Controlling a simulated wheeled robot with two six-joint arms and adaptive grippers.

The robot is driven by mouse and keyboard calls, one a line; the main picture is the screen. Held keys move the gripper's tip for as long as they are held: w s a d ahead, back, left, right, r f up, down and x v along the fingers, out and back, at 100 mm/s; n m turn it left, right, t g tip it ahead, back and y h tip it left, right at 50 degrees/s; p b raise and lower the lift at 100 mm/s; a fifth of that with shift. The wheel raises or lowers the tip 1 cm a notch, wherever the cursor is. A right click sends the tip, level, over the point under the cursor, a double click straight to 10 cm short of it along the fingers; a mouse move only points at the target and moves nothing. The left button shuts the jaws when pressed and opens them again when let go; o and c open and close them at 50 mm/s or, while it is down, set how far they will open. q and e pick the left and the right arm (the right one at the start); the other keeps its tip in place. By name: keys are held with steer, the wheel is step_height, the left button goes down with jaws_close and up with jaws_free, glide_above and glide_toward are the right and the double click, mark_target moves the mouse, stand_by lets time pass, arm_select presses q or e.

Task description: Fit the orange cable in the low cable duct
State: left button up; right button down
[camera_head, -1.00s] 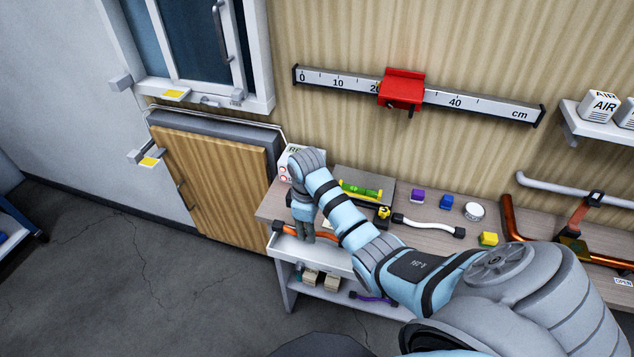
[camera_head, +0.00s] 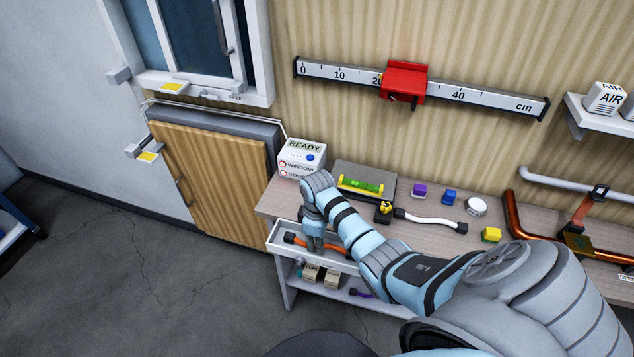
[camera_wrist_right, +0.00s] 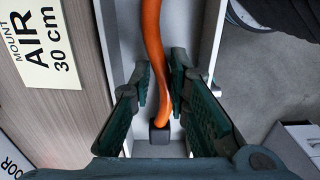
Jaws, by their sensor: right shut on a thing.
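The orange cable (camera_head: 338,250) has black ends and lies along a white open trough (camera_head: 345,266) at the bench's front edge. The trough may be the low cable duct; no label on it is readable. My right gripper (camera_head: 314,248) points down over the trough, around the cable near its left end. My left gripper is out of view.
On the bench stand a READY box (camera_head: 302,158), a green level (camera_head: 361,185), a white cable (camera_head: 430,219) and small coloured blocks. A lower shelf (camera_head: 335,289) holds small items. A wooden door (camera_head: 215,190) is at the left. Copper pipe (camera_head: 515,220) is at the right.

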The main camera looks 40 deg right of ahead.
steer(key=shift+r+p, duration=0.1)
steer(key=shift+p, duration=0.3)
stand_by(0.8)
steer(key=shift+f, duration=0.6)
stand_by(0.9)
